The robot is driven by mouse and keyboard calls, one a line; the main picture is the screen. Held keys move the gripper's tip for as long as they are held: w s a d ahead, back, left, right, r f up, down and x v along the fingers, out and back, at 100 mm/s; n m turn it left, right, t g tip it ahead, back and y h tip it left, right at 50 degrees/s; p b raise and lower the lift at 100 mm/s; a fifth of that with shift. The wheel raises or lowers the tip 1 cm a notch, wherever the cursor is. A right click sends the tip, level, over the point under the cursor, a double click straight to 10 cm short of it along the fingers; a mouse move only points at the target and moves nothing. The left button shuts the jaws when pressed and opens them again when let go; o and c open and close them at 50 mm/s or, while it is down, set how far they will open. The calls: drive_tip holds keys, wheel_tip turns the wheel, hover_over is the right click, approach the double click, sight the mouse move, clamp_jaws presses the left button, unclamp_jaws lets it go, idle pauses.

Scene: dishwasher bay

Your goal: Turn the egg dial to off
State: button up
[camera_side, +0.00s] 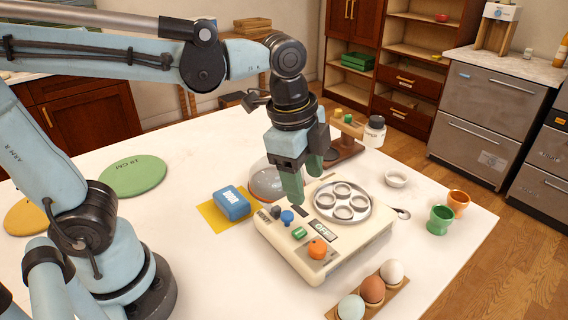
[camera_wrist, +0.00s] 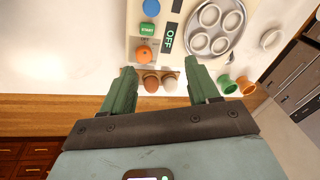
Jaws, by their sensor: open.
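The cream egg cooker (camera_side: 345,262) sits on the white table, with a round metal tray of ring-shaped egg holders (camera_side: 343,202) on top. Its front panel carries a blue knob (camera_side: 287,217), a green button (camera_side: 299,233) and an orange dial (camera_side: 317,248). A dark label beside them reads OFF (camera_side: 324,232). In the wrist view the orange dial (camera_wrist: 144,54) and the OFF label (camera_wrist: 167,39) show beyond the fingertips. My gripper (camera_side: 303,182) is open and empty above the cooker's back left part, apart from the dial. Its green fingers (camera_wrist: 161,68) also frame the wrist view.
Several eggs (camera_side: 372,289) stand in a wooden holder in front of the cooker. A blue block (camera_side: 232,203) on a yellow cloth and a clear dome (camera_side: 267,182) are close on the left. Green (camera_side: 440,220) and orange (camera_side: 458,203) cups and a white bowl (camera_side: 396,179) stand right.

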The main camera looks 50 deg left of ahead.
drive_tip(key=s+a+f+n+t, duration=0.1)
drive_tip(key=a+f+n+t, duration=0.2)
drive_tip(key=a+n, duration=0.6)
drive_tip(key=shift+s+a+n+t+y, duration=0.35)
drive_tip(key=shift+n+t, duration=0.75)
drive_tip(key=shift+n, duration=1.3)
